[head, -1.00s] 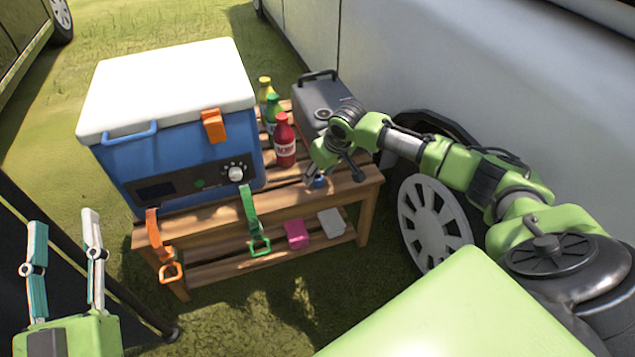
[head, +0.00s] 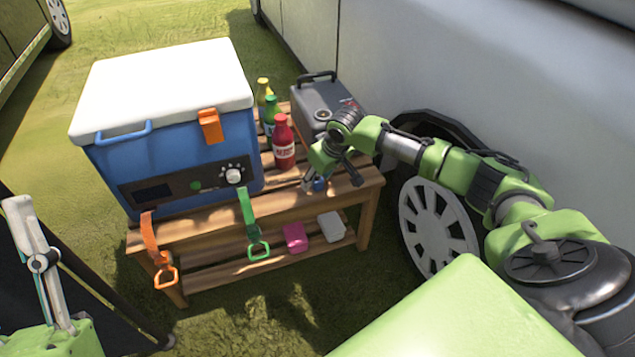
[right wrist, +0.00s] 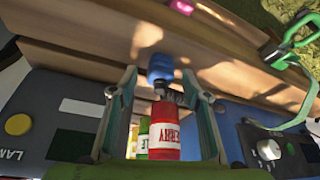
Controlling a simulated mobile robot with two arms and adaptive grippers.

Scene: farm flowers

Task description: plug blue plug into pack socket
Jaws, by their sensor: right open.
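The blue plug (head: 319,184) is on the wooden bench near its front right edge. In the right wrist view the blue plug (right wrist: 160,66) shows its blue body and short grey end. My right gripper (head: 313,181) is low over the bench at the plug. Its fingers (right wrist: 159,76) are apart, one on each side of the plug, with no visible grip on it. The grey power pack (head: 320,97) stands behind, with a round dark socket (head: 322,115) on top. My left gripper (head: 30,225) is at the left edge, away from the bench; its finger spacing is unclear.
A blue cooler (head: 178,165) with a white lid fills the bench's left side. A red bottle (head: 284,146), a green one and a yellow one stand between cooler and pack. Orange and green straps hang in front. A vehicle wheel (head: 435,215) is close on the right.

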